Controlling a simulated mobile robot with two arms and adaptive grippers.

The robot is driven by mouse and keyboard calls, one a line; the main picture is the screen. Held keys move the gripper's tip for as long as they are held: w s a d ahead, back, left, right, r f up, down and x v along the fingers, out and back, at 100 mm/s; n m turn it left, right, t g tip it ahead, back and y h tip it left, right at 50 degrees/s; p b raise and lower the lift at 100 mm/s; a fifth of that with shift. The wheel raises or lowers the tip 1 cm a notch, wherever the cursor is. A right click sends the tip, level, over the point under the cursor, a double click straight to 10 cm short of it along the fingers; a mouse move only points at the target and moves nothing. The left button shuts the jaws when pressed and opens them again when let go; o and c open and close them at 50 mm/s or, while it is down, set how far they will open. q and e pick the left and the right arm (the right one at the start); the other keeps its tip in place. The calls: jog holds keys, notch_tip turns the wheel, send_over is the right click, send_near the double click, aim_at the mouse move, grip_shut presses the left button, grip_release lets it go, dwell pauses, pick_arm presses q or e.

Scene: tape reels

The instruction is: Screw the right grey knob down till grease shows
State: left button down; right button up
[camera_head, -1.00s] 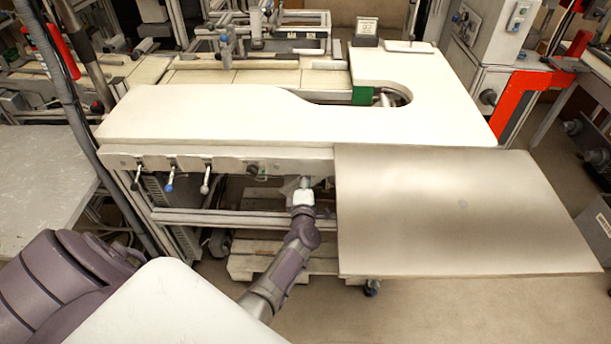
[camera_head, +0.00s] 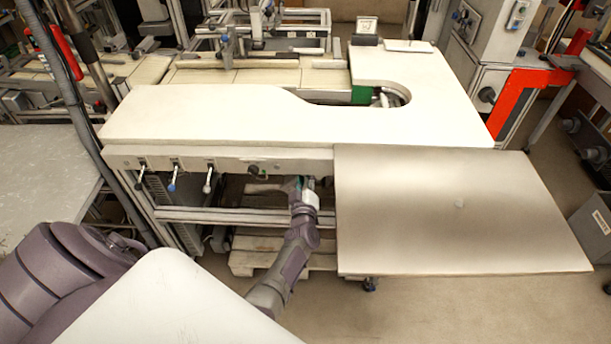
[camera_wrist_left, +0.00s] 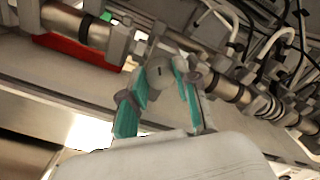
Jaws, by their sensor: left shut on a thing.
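In the left wrist view, a round grey knob (camera_wrist_left: 158,76) with a dark slot in its face sits between the teal-padded fingers of my left gripper (camera_wrist_left: 166,68). The gripper is shut on this knob, under the bench's underside. In the head view my left gripper (camera_head: 304,186) reaches up below the front edge of the white bench (camera_head: 200,115), just left of the grey side board (camera_head: 450,215). The knob is hidden there by the gripper and the edge. No grease can be made out. My right gripper is not in view.
Several small levers, one with a blue tip (camera_head: 172,187), hang from the bench front left of my gripper. Metal cylinders (camera_wrist_left: 225,88) and cables crowd the knob's right in the wrist view. A red part (camera_wrist_left: 75,48) is at its left. A wooden pallet (camera_head: 245,255) lies below.

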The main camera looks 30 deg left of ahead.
pick_arm(q)
jog(key=m+p, duration=0.1)
jog(key=m, duration=0.5)
jog(key=shift+f+m, duration=0.15)
jog(key=shift+m, duration=0.15)
jog(key=shift+s, duration=0.1)
dwell(0.3)
jog(key=c, duration=0.8)
grip_release()
jog(key=shift+c, duration=0.2)
